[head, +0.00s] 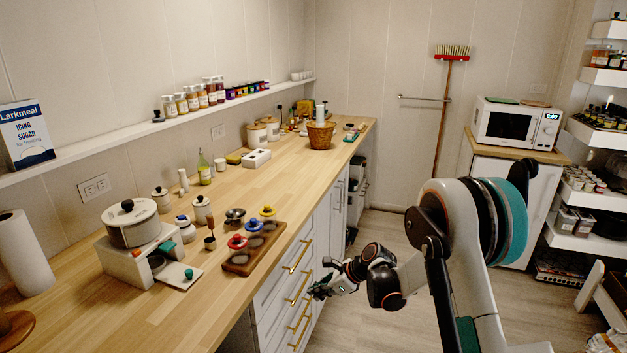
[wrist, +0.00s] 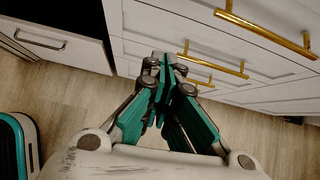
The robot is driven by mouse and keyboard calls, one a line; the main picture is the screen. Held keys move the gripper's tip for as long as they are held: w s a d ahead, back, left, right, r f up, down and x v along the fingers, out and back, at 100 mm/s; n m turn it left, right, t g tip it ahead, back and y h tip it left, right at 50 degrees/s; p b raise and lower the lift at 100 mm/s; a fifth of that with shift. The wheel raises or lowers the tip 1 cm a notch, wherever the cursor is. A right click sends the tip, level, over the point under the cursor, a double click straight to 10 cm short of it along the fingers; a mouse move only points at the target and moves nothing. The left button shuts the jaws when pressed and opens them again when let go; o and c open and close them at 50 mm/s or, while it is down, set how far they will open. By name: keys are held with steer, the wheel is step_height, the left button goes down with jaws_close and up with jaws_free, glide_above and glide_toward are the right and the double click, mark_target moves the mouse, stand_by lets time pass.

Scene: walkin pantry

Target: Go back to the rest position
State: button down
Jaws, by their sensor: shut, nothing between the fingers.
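My gripper (head: 322,290) hangs in front of the white drawer fronts, below the level of the wooden counter (head: 300,190). In the wrist view my gripper (wrist: 165,65) points at the drawers with its teal fingers together and nothing between them. My arm reaches in from the right side of the head view and bends down to the gripper. The gripper looks close to the drawer handles, but I cannot tell whether it touches one.
The drawers have gold handles (head: 300,257) that stick out. A wooden board with round lids (head: 250,250) and a white pot (head: 131,222) sit on the counter. A microwave (head: 517,124) and stocked shelves stand at right. The floor (head: 385,240) between is clear.

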steer(key=s+d+r+n+t+h, duration=0.1)
steer(key=s+d+r+n, duration=0.2)
steer(key=s+r, duration=0.35)
steer(key=s+d+r+n+h, duration=0.2)
steer(key=s+d+r+n, duration=0.1)
steer(key=r, duration=0.6)
steer(key=s+d+r+n+t+h, duration=0.1)
steer(key=s+d+r+n, duration=0.25)
steer(key=r, duration=0.35)
steer(key=s+d+r+n+h, duration=0.1)
steer(key=s+d+n, duration=0.2)
steer(key=s, duration=0.5)
steer(key=s+d+r+n+t+h, duration=0.1)
steer(key=s+d+n, duration=0.2)
steer(key=s, duration=0.5)
steer(key=s+d+r+n+t+h, duration=0.1)
steer(key=s+d+n+h, duration=0.1)
steer(key=s+n, duration=0.3)
steer(key=shift+s+d+r+n, duration=0.35)
steer(key=shift+s+d, duration=0.35)
steer(key=shift+s, duration=1.25)
